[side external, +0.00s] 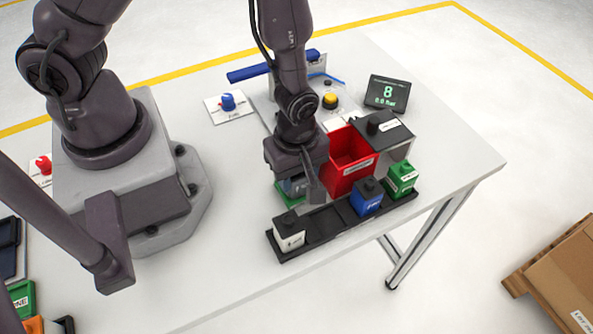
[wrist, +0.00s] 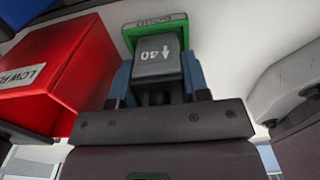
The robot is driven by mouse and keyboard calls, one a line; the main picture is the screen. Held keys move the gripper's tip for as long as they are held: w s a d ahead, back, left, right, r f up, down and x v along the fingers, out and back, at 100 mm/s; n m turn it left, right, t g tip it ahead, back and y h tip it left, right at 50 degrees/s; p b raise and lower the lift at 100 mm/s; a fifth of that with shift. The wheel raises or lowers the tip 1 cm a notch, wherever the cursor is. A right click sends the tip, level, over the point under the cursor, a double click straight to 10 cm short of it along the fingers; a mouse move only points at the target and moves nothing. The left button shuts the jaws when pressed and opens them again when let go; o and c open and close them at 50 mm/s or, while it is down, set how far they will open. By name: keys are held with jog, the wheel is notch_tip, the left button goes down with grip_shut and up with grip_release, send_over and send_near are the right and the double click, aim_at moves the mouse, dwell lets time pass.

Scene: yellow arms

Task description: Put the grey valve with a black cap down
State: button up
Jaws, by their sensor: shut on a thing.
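My gripper (side external: 298,187) points down just left of the red bin, behind the black rack in the side view. In the wrist view my gripper (wrist: 160,85) has its blue fingers on both sides of a grey block, the grey valve (wrist: 158,62), marked with an arrow and digits. Only a bit of the grey valve (side external: 294,186) shows in the side view.
The black rack (side external: 329,222) holds a white block (side external: 289,231), a blue block (side external: 366,197) and a green block (side external: 401,176), with bare room between white and blue. The red bin (side external: 341,178) stands close to my gripper. A grey box (side external: 397,152) and a display (side external: 387,93) are behind.

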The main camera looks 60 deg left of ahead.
jog(key=o, duration=1)
jog(key=shift+f, duration=0.1)
jog(key=shift+c, duration=0.2)
